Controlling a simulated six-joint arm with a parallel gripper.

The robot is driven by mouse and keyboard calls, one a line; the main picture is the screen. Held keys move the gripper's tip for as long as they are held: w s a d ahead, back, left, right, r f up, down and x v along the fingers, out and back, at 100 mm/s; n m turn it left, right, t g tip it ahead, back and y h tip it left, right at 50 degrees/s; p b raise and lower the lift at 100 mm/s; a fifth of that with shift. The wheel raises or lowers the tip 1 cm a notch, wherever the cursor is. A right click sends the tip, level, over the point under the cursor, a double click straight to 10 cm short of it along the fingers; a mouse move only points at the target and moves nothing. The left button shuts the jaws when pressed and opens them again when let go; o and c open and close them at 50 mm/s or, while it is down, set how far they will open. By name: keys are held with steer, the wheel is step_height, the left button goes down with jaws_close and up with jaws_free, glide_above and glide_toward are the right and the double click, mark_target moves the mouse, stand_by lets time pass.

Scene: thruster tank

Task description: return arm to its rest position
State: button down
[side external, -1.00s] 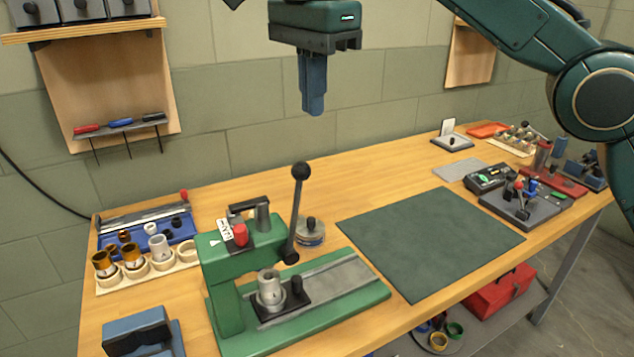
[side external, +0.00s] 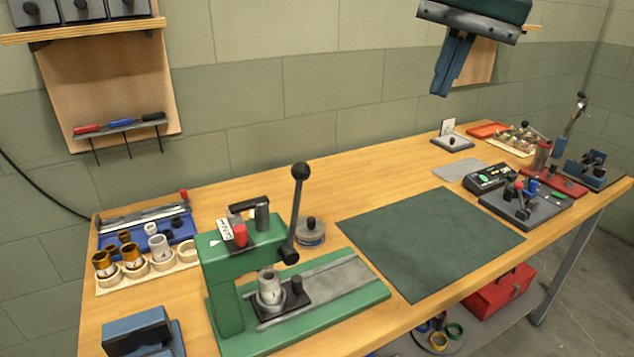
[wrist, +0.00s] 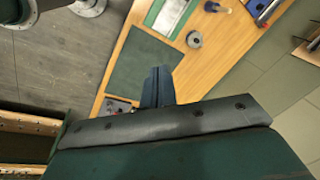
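My gripper (side external: 440,92) hangs in the air above the right part of the workbench (side external: 375,180), in front of the wall. Its blue fingers point down and slightly left, close together with no object visible between them. In the wrist view my gripper (wrist: 155,72) shows its fingers together over the bench and dark green mat, apart from everything there.
A green lever press (side external: 225,265) stands at the front left with a grey cylinder on its base. The green mat (side external: 430,240) is bare. Several fixtures, including a black control box (side external: 490,178), crowd the right end. A wooden wall shelf (side external: 110,90) hangs at left.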

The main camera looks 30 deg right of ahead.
steer(key=s+d+f+n+t, duration=0.1)
steer(key=s+d+f+n, duration=0.3)
steer(key=s+d+f, duration=0.2)
steer(key=s+d+f+n+t, duration=0.2)
steer(key=s+d+f+n, duration=0.3)
steer(key=s+f, duration=0.5)
steer(key=s+d, duration=0.2)
steer(key=s, duration=0.1)
steer(key=shift+s+d+f+h, duration=0.15)
steer(key=shift+s+f+h, duration=0.15)
steer(key=shift+s+h, duration=0.1)
